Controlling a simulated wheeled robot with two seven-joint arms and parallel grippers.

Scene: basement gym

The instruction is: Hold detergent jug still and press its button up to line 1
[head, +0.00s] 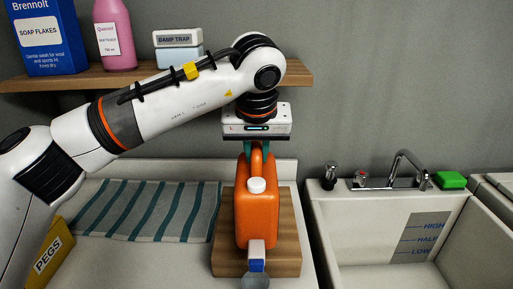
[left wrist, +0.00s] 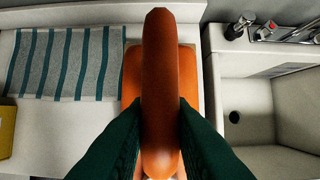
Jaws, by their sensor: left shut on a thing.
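My left gripper (head: 257,155) comes from above and is shut on the jug's handle. In the left wrist view its green fingers (left wrist: 160,125) press on both sides of the orange handle (left wrist: 160,70). No line marks are readable on the cup. My right gripper is not in view.
A white sink (head: 330,235) with a tap (head: 405,170) and a level plate (head: 420,238) lies to the right. A striped towel (head: 150,210) and a yellow pegs box (head: 50,255) lie left. A shelf (head: 130,76) with soap flakes, a pink bottle and a damp trap is behind.

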